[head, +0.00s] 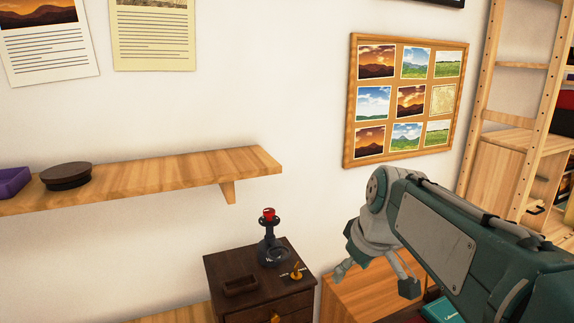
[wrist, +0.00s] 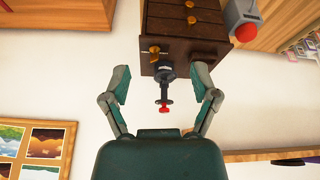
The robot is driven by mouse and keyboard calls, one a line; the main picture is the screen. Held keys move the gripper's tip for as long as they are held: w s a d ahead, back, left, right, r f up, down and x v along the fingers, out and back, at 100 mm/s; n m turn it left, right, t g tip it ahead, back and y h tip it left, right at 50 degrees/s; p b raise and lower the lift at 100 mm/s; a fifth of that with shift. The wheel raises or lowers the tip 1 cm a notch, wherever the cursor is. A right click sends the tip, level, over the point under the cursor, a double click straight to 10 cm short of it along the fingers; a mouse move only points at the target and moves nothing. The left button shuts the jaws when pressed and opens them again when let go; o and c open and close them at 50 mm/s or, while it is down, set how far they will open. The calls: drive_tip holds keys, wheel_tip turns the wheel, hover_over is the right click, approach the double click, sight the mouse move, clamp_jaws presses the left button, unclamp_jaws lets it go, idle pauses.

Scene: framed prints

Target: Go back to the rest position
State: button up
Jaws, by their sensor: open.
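My gripper (head: 378,279) is at the lower right of the head view, to the right of a small dark cabinet and in front of a light wooden surface. In the wrist view my gripper (wrist: 162,84) has its two fingers spread wide, with nothing held between them. The wrist picture is upside down. There, a dark stand with a red top (wrist: 165,88) shows between the fingers, beyond them. In the head view the same stand (head: 269,240) is upright on the cabinet, apart from my gripper.
The dark cabinet (head: 290,316) also bears a small brown tray (head: 240,285). A wall shelf (head: 150,180) holds a dark round box (head: 66,176) and a purple box (head: 13,182). A framed picture board (head: 349,134) hangs on the wall. A ladder-like wooden rack (head: 485,90) stands at right.

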drive_tip(key=s+d+f+m+t+h, duration=0.1)
drive_tip(key=s+d+f+m, duration=0.1)
drive_tip(key=s, duration=0.7)
drive_tip(key=s+d+f+m+h, duration=0.1)
drive_tip(key=s+f+m, duration=0.3)
drive_tip(key=s, duration=0.5)
drive_tip(key=shift+d+f+t, duration=0.35)
drive_tip(key=shift+f+t, duration=0.05)
drive_tip(key=shift+f, duration=0.15)
drive_tip(key=shift+w, duration=0.1)
